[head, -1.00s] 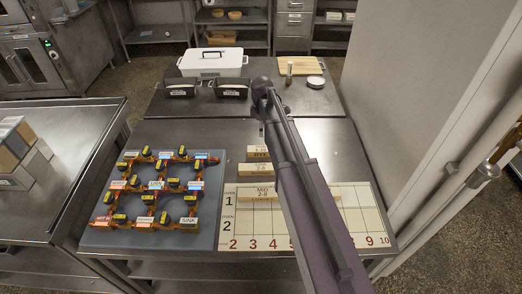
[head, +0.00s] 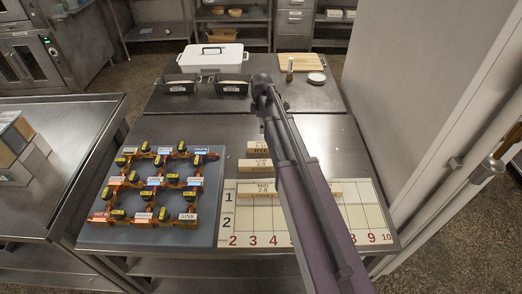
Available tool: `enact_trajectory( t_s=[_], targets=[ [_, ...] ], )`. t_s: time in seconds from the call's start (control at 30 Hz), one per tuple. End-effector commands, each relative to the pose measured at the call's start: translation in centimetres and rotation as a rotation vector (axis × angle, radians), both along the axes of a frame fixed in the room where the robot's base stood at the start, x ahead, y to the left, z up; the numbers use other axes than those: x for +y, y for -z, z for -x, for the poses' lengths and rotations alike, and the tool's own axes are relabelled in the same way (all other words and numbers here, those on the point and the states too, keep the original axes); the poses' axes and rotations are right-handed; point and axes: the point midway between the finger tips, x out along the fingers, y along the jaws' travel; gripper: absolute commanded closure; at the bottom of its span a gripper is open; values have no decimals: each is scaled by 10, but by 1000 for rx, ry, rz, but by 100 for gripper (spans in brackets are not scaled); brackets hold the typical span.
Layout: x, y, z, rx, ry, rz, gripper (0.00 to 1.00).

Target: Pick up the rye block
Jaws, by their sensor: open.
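The rye block (head: 256,150) is a small pale wooden block on the steel table, the farthest of a short column of labelled blocks; its label seems to read RYE, though it is small. My arm partly covers its right side. A similar block (head: 252,164) lies just nearer, and another block (head: 256,187) marked MID lies at the top edge of the numbered white board (head: 240,225). My arm reaches over the table from the lower right, its dark end above the far part of the table. My gripper's fingers cannot be made out; the arm hides that part.
A grey board (head: 206,232) with an orange lattice of labelled dark-and-yellow pieces lies left of the blocks. Two dark tins (head: 180,88), a white lidded box (head: 209,61) and a wooden board (head: 302,62) stand behind. A pale wall panel (head: 425,100) rises at right.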

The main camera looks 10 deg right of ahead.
Motion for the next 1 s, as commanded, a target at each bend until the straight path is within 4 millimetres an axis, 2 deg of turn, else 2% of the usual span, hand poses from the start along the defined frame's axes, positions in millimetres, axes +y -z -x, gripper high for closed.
enact_trajectory(
  t_s=[0.03,0.7,1.0],
  targets=[
    [0,9,0,0,0,0,3],
    [0,60,0,0,0,0,3],
    [0,66,0,0,0,0,3]
  ],
)
